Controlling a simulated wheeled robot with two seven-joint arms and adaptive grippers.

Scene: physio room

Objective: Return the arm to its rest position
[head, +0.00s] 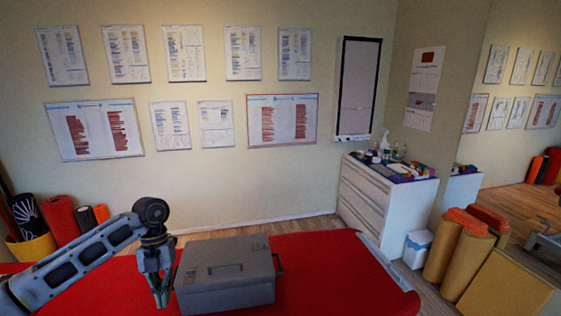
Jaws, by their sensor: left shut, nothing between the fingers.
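My left arm comes in from the lower left, over the red table (335,266). My left gripper (161,298) points down at the left side of a grey box (226,272). It is shut with nothing in it. I cannot tell whether it touches the box. The grey box has a closed lid and a handle on its right side, and it stands on the red table. My right gripper is not in the picture.
A white drawer cabinet (372,200) with bottles on top stands at the back right. Rolled mats (455,245) stand at the right, and more rolls (62,220) at the left. A small white bin (417,248) is beside the cabinet. The table's right part is clear.

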